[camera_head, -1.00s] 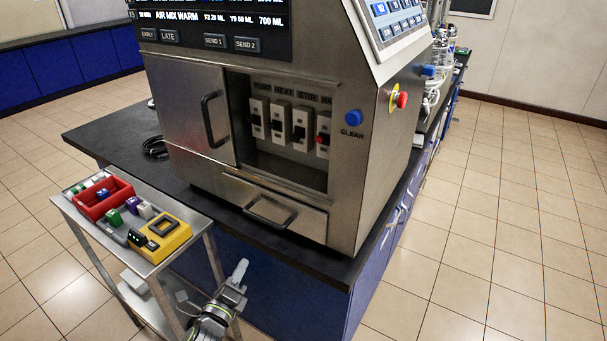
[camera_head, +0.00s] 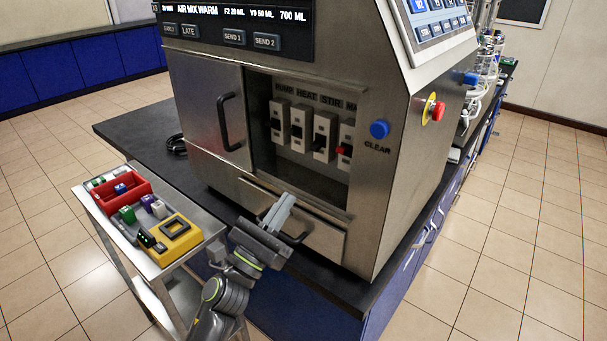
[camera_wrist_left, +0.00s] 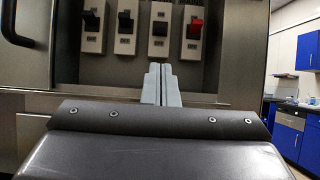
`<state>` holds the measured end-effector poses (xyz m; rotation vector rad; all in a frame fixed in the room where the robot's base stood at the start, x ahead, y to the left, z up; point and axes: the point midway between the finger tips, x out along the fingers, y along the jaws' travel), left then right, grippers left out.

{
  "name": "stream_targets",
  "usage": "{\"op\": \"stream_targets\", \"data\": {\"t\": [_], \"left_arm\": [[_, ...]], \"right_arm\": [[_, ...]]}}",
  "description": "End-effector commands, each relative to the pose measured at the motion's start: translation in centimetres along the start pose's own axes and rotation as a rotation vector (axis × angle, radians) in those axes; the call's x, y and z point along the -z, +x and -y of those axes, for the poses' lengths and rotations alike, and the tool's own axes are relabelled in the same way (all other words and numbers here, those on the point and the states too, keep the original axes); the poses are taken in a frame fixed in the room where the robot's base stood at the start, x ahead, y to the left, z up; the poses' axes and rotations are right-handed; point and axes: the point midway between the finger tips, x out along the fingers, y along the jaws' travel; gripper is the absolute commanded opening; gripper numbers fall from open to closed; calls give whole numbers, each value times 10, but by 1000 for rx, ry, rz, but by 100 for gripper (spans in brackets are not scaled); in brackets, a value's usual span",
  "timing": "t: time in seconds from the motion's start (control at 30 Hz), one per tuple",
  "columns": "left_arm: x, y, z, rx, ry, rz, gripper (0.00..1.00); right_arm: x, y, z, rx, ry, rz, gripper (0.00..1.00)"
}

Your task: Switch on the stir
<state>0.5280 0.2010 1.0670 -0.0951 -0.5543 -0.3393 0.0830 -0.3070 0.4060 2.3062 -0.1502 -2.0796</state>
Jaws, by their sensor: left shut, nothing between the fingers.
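The stir switch (camera_head: 323,139) is a pale upright block with a black lever, third in a row inside the open recess of the steel machine, under the label STIR. It also shows in the left wrist view (camera_wrist_left: 160,30). My left gripper (camera_head: 287,201) is shut and empty, its pale fingers together. It is in front of the machine, below the switch row and near the drawer handle. In the left wrist view its fingertips (camera_wrist_left: 160,70) point up just below the stir switch, apart from it in the picture. My right gripper is not in view.
The pump (camera_head: 278,121) and heat (camera_head: 301,127) switches stand left of stir; a red-levered switch (camera_head: 345,147) stands right. A sliding door (camera_head: 205,100) with a handle flanks the recess. A drawer (camera_head: 320,236) is below. A trolley (camera_head: 205,225) holds coloured items at left.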

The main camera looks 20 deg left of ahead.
Motion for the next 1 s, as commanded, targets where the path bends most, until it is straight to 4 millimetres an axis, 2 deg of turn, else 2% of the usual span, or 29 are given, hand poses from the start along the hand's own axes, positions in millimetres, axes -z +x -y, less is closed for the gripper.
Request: {"op": "stream_targets", "data": {"t": [0.3, 0.53, 0.7, 1.0], "left_arm": [[-5, 53, 0, 0, -3, 2, 0], [-2, 87, 0, 0, -2, 0, 0], [-1, 97, 0, -1, -3, 0, 0], [0, 98, 0, -1, -2, 0, 0]], "right_arm": [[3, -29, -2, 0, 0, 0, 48], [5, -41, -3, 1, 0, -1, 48], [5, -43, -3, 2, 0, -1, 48], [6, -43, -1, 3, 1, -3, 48]]}}
